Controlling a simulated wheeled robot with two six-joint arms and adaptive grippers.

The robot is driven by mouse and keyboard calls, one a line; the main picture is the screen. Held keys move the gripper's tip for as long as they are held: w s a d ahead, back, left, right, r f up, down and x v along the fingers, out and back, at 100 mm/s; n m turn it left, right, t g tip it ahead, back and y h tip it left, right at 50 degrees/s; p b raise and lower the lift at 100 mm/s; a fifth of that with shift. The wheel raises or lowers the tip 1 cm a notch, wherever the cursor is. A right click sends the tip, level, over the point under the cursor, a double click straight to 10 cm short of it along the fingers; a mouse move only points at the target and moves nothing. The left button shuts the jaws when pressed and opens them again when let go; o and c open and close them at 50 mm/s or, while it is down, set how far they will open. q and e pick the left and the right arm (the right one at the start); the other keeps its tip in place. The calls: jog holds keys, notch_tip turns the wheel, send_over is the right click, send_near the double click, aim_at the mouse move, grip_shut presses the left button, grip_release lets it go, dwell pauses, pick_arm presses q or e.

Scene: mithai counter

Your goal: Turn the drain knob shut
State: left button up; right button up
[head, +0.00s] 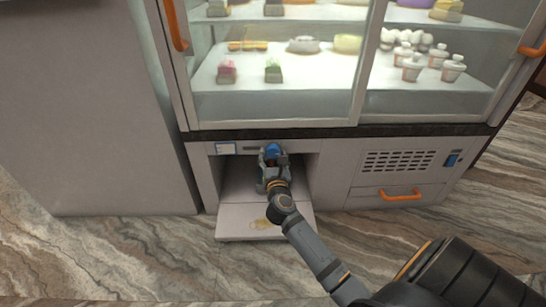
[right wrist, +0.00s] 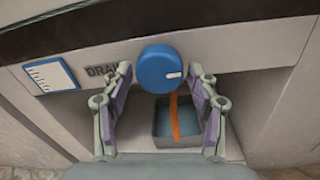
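The drain knob is a round blue knob (right wrist: 160,68) on the panel below the glass case, with a short white mark at its right side. It also shows in the head view (head: 272,149), partly covered by my gripper. My right gripper (right wrist: 163,78) is open, one finger on each side of the knob. In the wrist view gaps show between the fingers and the knob, and I cannot tell if either touches. My left gripper is in neither view.
Below the knob is an open recess with a square grey container (right wrist: 190,120) and an orange strip. A pulled-out tray (head: 235,219) with a yellowish stain juts over the marble floor. A vent (head: 398,161) and an orange drawer handle (head: 400,195) are to the right.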

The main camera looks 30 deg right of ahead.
jog(key=c, duration=0.8)
